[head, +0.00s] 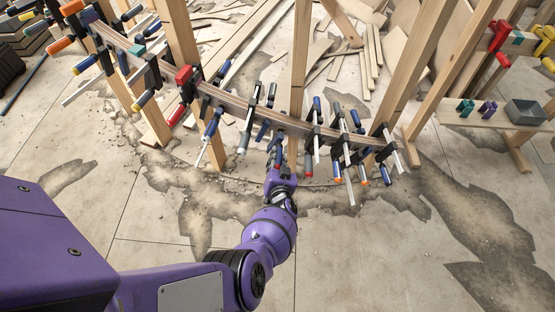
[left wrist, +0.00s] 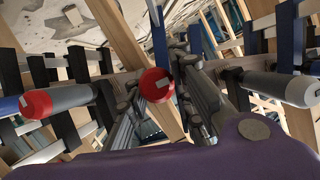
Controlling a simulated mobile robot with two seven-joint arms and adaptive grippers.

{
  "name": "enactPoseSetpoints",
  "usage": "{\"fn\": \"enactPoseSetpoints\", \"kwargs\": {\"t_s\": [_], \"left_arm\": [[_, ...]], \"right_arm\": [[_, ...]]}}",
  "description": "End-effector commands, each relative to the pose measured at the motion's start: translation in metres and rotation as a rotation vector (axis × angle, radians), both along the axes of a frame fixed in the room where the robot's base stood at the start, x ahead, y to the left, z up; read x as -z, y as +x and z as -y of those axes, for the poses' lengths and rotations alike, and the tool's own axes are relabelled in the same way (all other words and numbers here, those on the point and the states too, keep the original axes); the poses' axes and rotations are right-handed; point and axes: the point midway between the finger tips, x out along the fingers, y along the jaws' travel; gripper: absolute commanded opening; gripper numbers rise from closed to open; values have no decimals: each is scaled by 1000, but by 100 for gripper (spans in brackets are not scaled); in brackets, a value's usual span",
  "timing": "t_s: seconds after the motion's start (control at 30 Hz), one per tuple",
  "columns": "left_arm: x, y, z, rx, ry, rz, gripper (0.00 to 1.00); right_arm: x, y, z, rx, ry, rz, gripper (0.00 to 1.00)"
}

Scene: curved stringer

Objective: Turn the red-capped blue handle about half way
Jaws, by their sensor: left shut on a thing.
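A wooden curved stringer (head: 235,103) runs across the head view, lined with several bar clamps. My left gripper (head: 279,168) reaches the middle of this row from below. Just beyond its fingertips, part of a blue handle (head: 279,154) shows. In the left wrist view, a round red cap (left wrist: 157,83) faces the camera between my grey finger linkages. My left gripper is shut on this red-capped handle; the fingertip contact is mostly hidden. My right gripper is not in view.
Neighbouring clamp handles stand close on both sides, including a grey one with a red end (left wrist: 42,101) and another grey one (left wrist: 285,88). Wooden posts (head: 300,60) rise behind. A bench (head: 480,114) with a grey bin (head: 526,112) stands right. The cracked floor in front is open.

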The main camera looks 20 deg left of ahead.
Motion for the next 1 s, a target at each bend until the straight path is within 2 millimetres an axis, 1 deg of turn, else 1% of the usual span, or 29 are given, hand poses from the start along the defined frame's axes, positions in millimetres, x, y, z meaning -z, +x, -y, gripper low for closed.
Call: {"fn": "enactPoseSetpoints", "kwargs": {"t_s": [0.03,0.13,0.4,0.57,0.77,1.0], "left_arm": [[-1,3,9,15,-3,-2,24],[-1,3,8,14,-4,-1,37],[0,1,3,6,-2,0,38],[-1,-5,5,5,-2,0,38],[-8,-25,13,2,-4,1,38],[-21,-66,31,4,-4,-1,38]], "right_arm": [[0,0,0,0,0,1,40],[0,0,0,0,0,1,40],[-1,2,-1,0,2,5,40],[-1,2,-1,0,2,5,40],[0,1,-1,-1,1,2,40],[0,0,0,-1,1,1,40]]}}
